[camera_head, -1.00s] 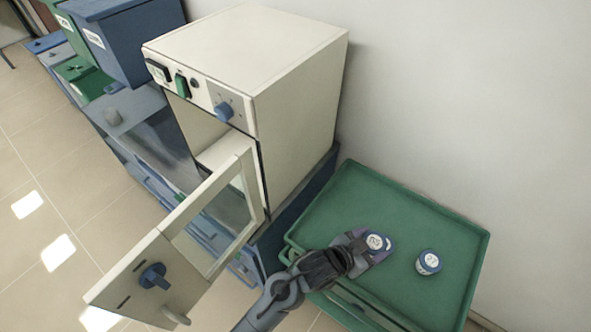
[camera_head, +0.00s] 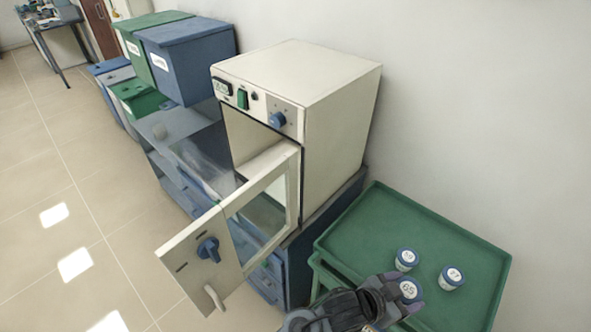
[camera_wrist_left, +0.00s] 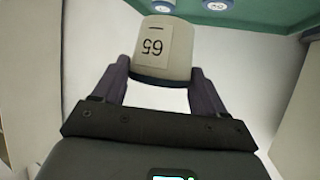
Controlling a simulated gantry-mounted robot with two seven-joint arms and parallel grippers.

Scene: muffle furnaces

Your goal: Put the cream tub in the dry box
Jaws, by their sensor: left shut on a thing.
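My left gripper (camera_head: 393,293) is shut on the cream tub (camera_wrist_left: 168,48), at the front of the green tray. The tub has a label reading 65, upside down in the left wrist view, and a dark blue end. It also shows in the head view (camera_head: 409,291), where its round numbered end faces the camera. The likely dry box is the cream cabinet (camera_head: 335,85) left of the tray. Its windowed door (camera_head: 225,245) stands open towards the front left. Its interior is only partly visible. My right gripper is not in view.
Two other blue-rimmed tubs, one (camera_head: 406,259) near the held tub and one (camera_head: 452,277) farther right, stand on the green tray (camera_head: 385,215). The open door juts into the space left of my arm. Blue and green bins (camera_head: 187,55) stand behind the cabinet.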

